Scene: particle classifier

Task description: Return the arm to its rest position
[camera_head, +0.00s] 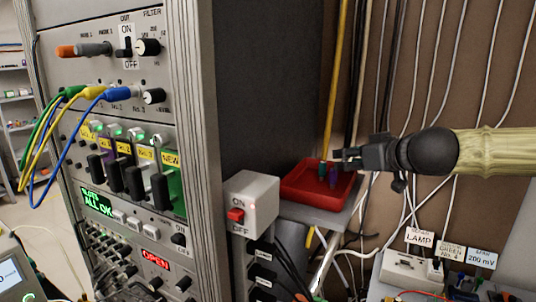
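My arm comes in from the right edge, with a pale yellow sleeve (495,151) and a dark wrist. My gripper (342,160) points left and is over or just behind the right side of a red tray (302,196). Its fingers are small and dark, and I cannot tell whether they are open or shut. A green piece (322,168) and a purple piece (333,176) are at the tray, just below and left of the fingertips. I cannot tell whether the gripper touches either one.
A grey instrument rack (204,120) with cables and switches fills the left. A grey box with a red switch (236,215) stands before the tray. Cables hang on the brown wall behind my arm. A white socket box (408,270) with labels sits at lower right.

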